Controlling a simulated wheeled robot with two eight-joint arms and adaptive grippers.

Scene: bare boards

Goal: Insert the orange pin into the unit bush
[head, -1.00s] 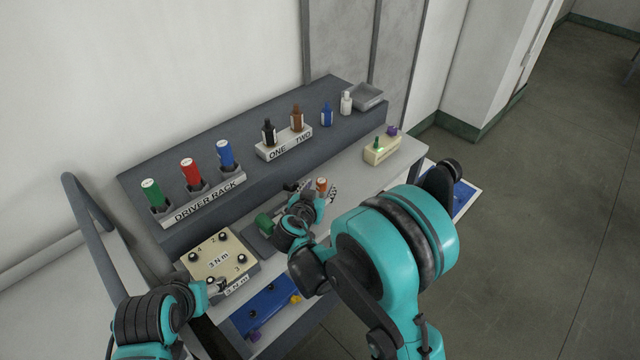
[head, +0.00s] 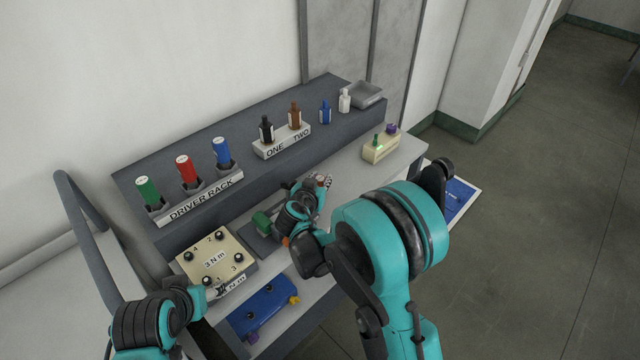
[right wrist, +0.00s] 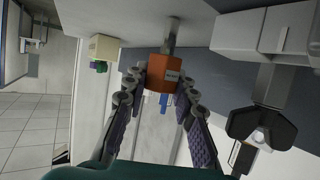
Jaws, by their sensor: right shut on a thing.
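The orange pin (right wrist: 160,73) has a labelled orange head and a grey shank (right wrist: 172,38) that runs toward the pale bench top in the right wrist view. My right gripper (right wrist: 157,88) is shut on its head. In the head view, my right gripper (head: 322,182) is over the bench and mostly hides the pin. A green part (head: 262,222) on a grey base, possibly the unit, is left of the gripper; I cannot make out its bush. My left gripper (head: 214,292) is by the front of the cream 3 N m block (head: 216,262); its jaws are unclear.
The driver rack (head: 200,203) and the ONE/TWO bottle stand (head: 283,146) are on the raised shelf behind. A cream block (head: 381,150) with green and purple parts stands right. A blue tray (head: 262,308) is at the front. Bench between gripper and cream block is clear.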

